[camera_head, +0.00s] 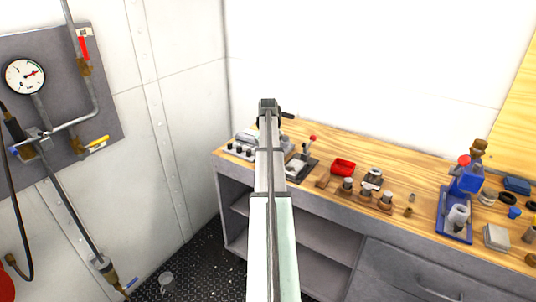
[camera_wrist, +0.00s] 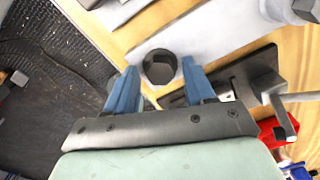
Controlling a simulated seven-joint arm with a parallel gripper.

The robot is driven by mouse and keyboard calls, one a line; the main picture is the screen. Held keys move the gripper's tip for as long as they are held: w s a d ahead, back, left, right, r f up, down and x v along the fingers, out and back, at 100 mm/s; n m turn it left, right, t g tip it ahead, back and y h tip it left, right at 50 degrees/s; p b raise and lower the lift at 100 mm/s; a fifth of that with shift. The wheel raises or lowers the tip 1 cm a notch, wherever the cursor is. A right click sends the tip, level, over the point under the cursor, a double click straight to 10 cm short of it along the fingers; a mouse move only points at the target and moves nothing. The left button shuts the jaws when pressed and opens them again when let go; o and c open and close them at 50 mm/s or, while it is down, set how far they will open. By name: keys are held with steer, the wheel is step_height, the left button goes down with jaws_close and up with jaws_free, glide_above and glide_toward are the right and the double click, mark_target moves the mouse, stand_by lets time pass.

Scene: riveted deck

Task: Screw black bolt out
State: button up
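In the wrist view, a black bolt (camera_wrist: 159,68) shows as a round dark head on a light grey block (camera_wrist: 205,40). My gripper (camera_wrist: 158,66) has its two blue fingers apart, one on each side of the bolt head in the picture. I see gaps between the head and the fingers, and cannot tell how far the fingertips are above it. My arm hides the fingers there.
A dark plate with a lever clamp (camera_wrist: 250,80) is close to the right finger; the clamp base also shows in the head view (camera_head: 302,172). A red tray (camera_head: 343,167), wooden blocks with metal parts (camera_head: 367,198) and a blue stand (camera_head: 456,215) are farther right on the wooden bench.

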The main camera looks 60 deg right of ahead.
steer(key=c, duration=0.9)
steer(key=shift+n, duration=0.3)
